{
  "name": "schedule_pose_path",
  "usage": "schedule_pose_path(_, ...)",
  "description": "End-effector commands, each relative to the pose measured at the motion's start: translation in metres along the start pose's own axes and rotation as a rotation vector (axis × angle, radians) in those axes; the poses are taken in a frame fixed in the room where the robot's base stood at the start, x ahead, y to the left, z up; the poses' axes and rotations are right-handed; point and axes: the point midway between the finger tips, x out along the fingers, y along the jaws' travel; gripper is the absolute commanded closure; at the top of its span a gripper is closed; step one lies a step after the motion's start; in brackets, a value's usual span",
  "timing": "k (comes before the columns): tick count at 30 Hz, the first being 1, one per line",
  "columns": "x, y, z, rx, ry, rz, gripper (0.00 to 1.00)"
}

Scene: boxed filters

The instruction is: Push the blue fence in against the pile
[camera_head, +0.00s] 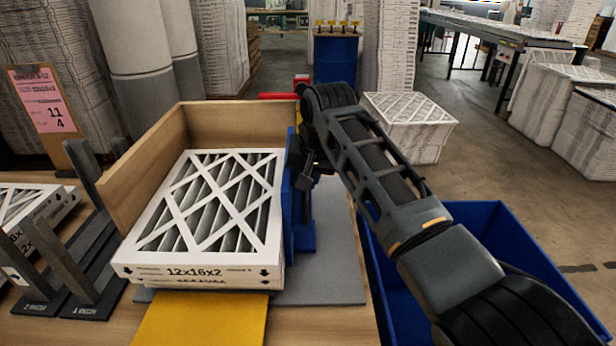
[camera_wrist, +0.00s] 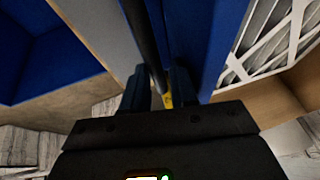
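The pile of white-framed pleated filters (camera_head: 205,215) sits against the wooden corner walls, its front marked 12x16x2. The blue fence (camera_head: 287,195) stands upright along the pile's right side. It looks very close to the pile, but I cannot tell whether they touch. In the wrist view the fence (camera_wrist: 205,40) runs beside the filter's lattice top (camera_wrist: 275,35). My gripper (camera_wrist: 160,88) is on the fence's outer side, away from the pile. A dark rod (camera_wrist: 142,35) passes between its two fingers; whether they grip it is unclear. In the head view my arm largely hides the gripper.
A blue bin (camera_head: 485,220) stands right of the grey base plate (camera_head: 335,270). A yellow panel (camera_head: 200,320) lies in front of the pile. Dark upright racks (camera_head: 85,265) and another filter stack (camera_head: 30,210) are at the left. A pink sign (camera_head: 42,100) stands behind them.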

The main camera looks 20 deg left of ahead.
Motion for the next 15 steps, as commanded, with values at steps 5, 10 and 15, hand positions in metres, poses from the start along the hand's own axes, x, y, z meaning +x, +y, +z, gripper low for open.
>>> schedule_pose_path(5, -0.001, -0.002, 0.001, -0.003, -0.001, -0.003, 0.73)
schedule_pose_path(10, -0.018, -0.002, 0.000, -0.003, 0.001, -0.004, 0.73)
schedule_pose_path(15, -0.047, -0.001, 0.000, -0.002, 0.002, -0.004, 0.73)
